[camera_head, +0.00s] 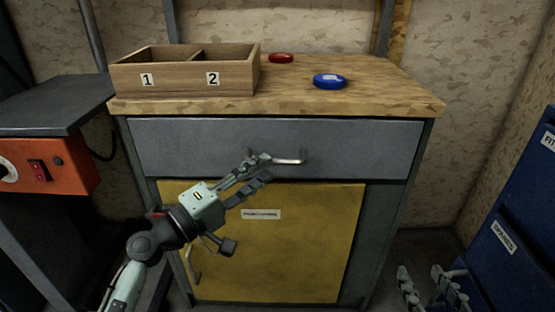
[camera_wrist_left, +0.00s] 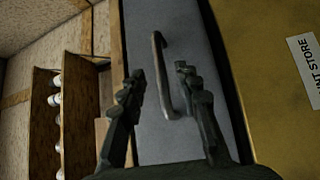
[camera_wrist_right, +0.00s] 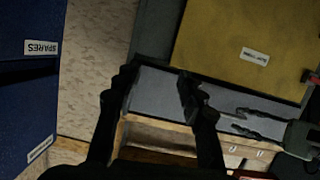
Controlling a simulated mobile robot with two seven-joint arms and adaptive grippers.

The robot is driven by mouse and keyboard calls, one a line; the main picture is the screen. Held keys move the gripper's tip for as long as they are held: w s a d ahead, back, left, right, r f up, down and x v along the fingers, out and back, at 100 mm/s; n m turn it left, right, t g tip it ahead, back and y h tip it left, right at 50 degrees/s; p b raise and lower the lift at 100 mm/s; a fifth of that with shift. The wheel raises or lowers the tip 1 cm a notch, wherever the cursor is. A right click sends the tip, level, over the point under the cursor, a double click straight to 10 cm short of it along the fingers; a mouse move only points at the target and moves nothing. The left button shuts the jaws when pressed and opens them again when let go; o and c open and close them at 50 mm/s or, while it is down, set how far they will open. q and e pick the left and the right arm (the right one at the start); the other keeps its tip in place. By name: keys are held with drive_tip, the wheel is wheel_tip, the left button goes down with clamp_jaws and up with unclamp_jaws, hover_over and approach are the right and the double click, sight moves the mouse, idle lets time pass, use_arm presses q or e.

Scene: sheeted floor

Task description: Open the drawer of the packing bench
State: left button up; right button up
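The packing bench (camera_head: 390,92) has a grey drawer (camera_head: 350,138) under its wooden top. The drawer front looks flush with the frame, so it is shut. A metal bar handle (camera_head: 291,161) is on its front; it also shows in the left wrist view (camera_wrist_left: 161,75). My left gripper (camera_head: 258,168) is open at the left part of the handle. In the left wrist view (camera_wrist_left: 160,72) the handle lies between the fingers' lines, and I cannot tell if they touch it. My right gripper (camera_head: 432,275) is open and empty, low at the right, away from the bench.
A wooden box (camera_head: 185,79) with compartments marked 1 and 2, a red disc (camera_head: 281,58) and a blue disc (camera_head: 330,81) are on the top. A yellow door (camera_head: 310,230) is below the drawer. An orange unit (camera_head: 65,165) stands left, blue cabinets (camera_head: 510,215) right.

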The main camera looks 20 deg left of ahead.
sight(275, 162)
use_arm(q)
drive_tip(key=shift+p+x, duration=0.3)
drive_tip(key=shift+x, duration=2)
use_arm(e)
drive_tip(key=shift+s+d+f+g+h, duration=0.25)
drive_tip(key=shift+d+f+g, duration=0.15)
drive_tip(key=shift+d+f, duration=0.25)
drive_tip(key=shift+s+d+f+g+h, duration=0.2)
drive_tip(key=shift+s+d+f+g, duration=0.15)
drive_tip(key=shift+f, duration=0.4)
drive_tip(key=shift+s+d+f+g+h, duration=0.25)
drive_tip(key=shift+d+f+g, duration=0.2)
drive_tip(key=shift+d+f, duration=0.2)
use_arm(q)
clamp_jaws()
